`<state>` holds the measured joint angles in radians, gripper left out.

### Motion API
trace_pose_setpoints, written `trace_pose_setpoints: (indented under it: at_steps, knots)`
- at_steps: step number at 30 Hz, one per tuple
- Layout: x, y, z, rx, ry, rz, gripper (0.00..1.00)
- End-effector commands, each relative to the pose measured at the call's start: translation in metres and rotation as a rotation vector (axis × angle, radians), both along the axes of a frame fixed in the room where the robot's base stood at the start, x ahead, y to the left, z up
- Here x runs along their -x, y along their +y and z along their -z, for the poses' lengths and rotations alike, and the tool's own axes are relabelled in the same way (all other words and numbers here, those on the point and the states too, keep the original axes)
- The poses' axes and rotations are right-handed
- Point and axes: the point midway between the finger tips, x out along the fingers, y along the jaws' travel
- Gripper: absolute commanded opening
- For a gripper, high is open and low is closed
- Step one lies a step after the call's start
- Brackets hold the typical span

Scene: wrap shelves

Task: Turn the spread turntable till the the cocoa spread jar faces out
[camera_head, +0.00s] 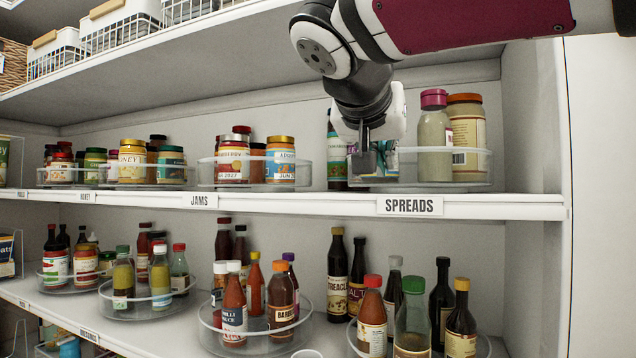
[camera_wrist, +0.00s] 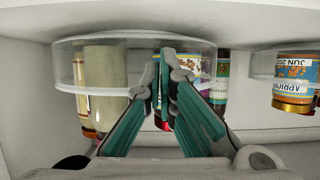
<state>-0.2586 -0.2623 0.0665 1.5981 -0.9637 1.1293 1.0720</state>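The spread turntable (camera_head: 462,177) is a round tray with a clear rim, at the right end of the upper shelf above the SPREADS label. It also shows upside down in the wrist view (camera_wrist: 65,72). It carries a pale jar with a magenta lid (camera_head: 435,140), a tan jar with an orange lid (camera_head: 467,130) and colourful-labelled jars behind my gripper. I cannot tell which is the cocoa spread jar. My gripper (camera_head: 374,165) is at the rim's front left. In the wrist view its fingertips (camera_wrist: 171,75) nearly meet, with no clear hold on anything; contact is unclear.
A dark bottle (camera_head: 336,155) stands beside the turntable's left. The jam turntable (camera_head: 247,182) is farther left. Sauce bottles fill the lower shelf.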

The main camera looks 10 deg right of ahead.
Motion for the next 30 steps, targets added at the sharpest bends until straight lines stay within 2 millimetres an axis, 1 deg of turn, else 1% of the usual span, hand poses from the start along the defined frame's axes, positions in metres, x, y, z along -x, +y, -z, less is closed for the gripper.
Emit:
trace_pose_setpoints:
  at_steps: [3, 9, 20, 30]
  knots:
    - [0.006, -0.005, 0.0, -0.001, 0.0, 0.004, 0.0]
    - [0.013, -0.01, 0.0, 0.001, 0.0, 0.002, 0.0]
    - [0.013, -0.01, 0.0, 0.0, 0.0, 0.001, 0.0]
    - [0.022, -0.023, 0.0, -0.001, -0.001, 0.003, 0.0]
